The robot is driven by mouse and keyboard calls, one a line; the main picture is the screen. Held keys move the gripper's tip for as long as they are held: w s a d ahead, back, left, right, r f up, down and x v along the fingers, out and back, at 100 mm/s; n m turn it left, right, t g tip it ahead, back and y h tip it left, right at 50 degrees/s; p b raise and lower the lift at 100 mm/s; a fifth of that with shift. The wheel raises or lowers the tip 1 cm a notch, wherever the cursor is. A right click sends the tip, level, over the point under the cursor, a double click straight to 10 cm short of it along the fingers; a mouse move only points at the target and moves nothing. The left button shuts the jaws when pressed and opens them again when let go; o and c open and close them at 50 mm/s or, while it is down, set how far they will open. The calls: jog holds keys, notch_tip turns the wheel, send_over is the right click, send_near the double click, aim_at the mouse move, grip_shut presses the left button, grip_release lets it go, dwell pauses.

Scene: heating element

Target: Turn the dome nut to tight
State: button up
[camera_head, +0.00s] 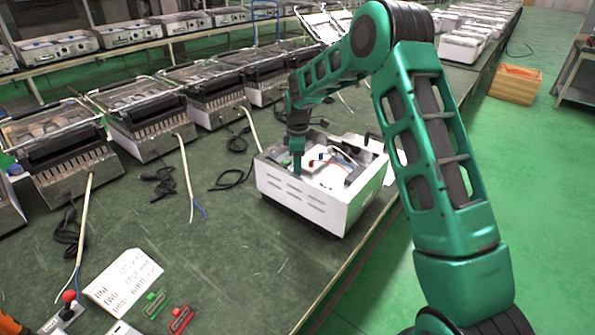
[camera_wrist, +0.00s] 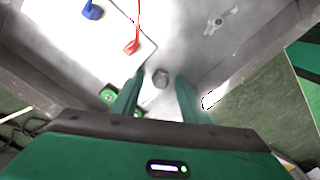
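The dome nut (camera_wrist: 161,78) shows in the wrist view as a small grey nut on the pale floor inside the white box-shaped unit (camera_head: 344,212). My gripper (camera_wrist: 160,85) is open, with one green finger on each side of the nut in that view. A gap shows between the nut and each finger; I cannot tell how far above it the fingertips are. In the head view my gripper (camera_head: 297,165) reaches down into the left part of the unit, and the nut is hidden there.
A red connector (camera_wrist: 131,46) and a blue connector (camera_wrist: 92,11) sit near the nut inside the unit. The unit's walls surround my gripper. Several grill units (camera_head: 135,115) line the bench (camera_head: 215,260) to the left. A lettered sign (camera_head: 124,281) lies at the front left.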

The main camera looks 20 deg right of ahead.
grip_shut()
